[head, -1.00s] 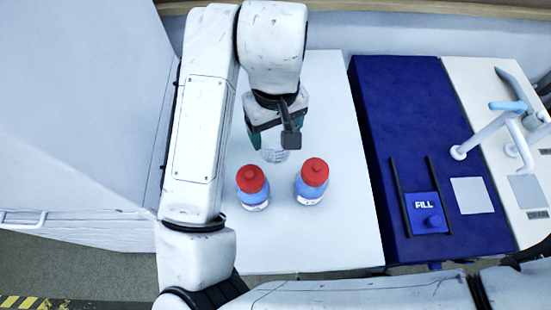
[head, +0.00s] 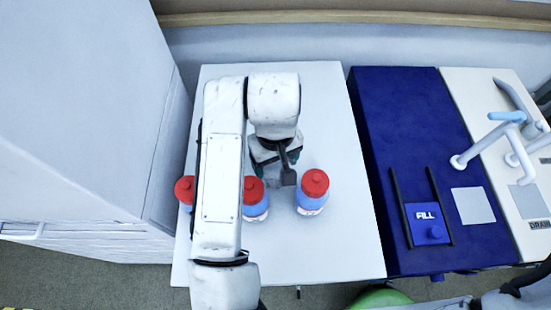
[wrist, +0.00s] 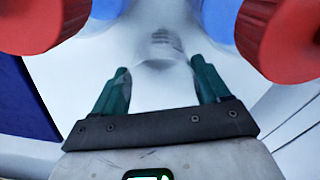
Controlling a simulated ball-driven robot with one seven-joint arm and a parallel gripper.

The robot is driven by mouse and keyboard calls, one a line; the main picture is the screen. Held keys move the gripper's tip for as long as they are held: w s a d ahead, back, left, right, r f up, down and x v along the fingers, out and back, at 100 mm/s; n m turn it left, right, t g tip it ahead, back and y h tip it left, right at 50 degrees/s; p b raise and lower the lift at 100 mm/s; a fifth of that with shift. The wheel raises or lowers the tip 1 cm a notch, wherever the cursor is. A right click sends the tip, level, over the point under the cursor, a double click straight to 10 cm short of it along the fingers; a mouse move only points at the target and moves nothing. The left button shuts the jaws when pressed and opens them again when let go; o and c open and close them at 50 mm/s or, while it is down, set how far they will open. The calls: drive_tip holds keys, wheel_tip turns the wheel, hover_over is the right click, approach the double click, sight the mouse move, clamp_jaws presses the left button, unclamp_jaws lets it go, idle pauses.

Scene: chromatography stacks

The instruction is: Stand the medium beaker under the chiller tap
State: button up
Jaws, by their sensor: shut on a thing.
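My gripper (head: 275,172) is over the white table between the red-capped bottles. In the wrist view its green fingers (wrist: 157,88) are on either side of a clear glass beaker (wrist: 160,62) with faint printed marks. It is shut on this beaker. In the head view the beaker is mostly hidden under the gripper, and I cannot tell if its base touches the table. Its size is hard to judge. At the right, a white tap (head: 490,140) with a light blue handle stands by the dark blue unit (head: 405,110). A pale square pad (head: 473,205) lies on that unit.
Red-capped blue bottles stand close by: one right (head: 313,190) of my gripper, one left (head: 255,200), and one further left (head: 184,192), partly behind my arm. A FILL plate (head: 424,218) sits between two dark rails. The rear of the white table (head: 325,95) is clear.

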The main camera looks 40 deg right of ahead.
drive_tip(key=o, duration=1.2)
drive_tip(key=shift+c, duration=0.2)
